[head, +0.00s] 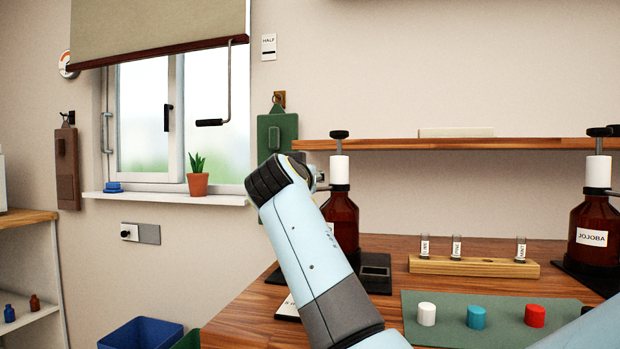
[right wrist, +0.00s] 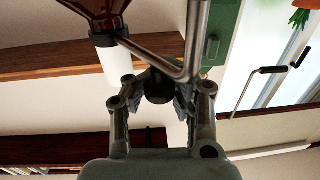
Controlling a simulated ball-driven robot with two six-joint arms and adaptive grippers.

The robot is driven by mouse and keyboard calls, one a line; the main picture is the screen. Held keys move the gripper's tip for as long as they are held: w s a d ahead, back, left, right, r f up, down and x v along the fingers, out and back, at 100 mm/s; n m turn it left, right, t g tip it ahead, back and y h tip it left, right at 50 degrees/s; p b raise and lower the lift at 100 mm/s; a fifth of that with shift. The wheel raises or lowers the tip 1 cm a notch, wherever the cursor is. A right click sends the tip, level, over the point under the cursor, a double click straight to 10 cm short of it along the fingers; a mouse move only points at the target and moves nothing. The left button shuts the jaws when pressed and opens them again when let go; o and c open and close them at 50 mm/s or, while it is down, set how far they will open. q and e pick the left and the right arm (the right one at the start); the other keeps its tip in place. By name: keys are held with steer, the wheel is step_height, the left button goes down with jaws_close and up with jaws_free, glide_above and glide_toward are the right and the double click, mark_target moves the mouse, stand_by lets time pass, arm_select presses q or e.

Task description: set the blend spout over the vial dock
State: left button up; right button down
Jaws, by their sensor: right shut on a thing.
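A brown bottle (head: 340,215) with a white collar (head: 339,169) stands behind my right arm in the head view. In the right wrist view, turned upside down, its collar (right wrist: 115,65) carries a bent metal spout (right wrist: 165,62). My right gripper (right wrist: 160,98) is shut on a black knob (right wrist: 158,88) by the spout's bend. In the head view my arm hides the gripper and most of the spout. A dark base with a grey-topped block (head: 375,268) sits right of the bottle; I cannot tell whether it is the vial dock. My left gripper is not in view.
A wooden rack (head: 480,267) holds several labelled vials. A green mat (head: 500,302) carries white, blue and red caps. The JOJOBA bottle (head: 592,225) stands at the right. A wooden shelf (head: 450,144) runs above the worktop. A blue bin (head: 140,334) is low at left.

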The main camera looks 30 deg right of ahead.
steer(key=shift+w+a+f, duration=0.1)
steer(key=shift+a+f, duration=0.15)
steer(key=shift+f, duration=0.15)
steer(key=c, duration=1.8)
jaws_free()
steer(key=shift+a, duration=0.1)
steer(key=shift+o, duration=1.1)
steer(key=shift+w+a+r, duration=0.1)
steer(key=shift+a, duration=0.15)
steer(key=o, duration=0.5)
steer(key=shift+a+r, duration=0.15)
steer(key=shift+a, duration=0.05)
steer(key=shift+d, duration=0.15)
steer(key=shift+r, duration=0.1)
steer(key=shift+d+r, duration=0.1)
steer(key=shift+r, duration=0.1)
step_height(320, 180, up, 10)
steer(key=shift+f, duration=0.25)
steer(key=shift+r, duration=0.1)
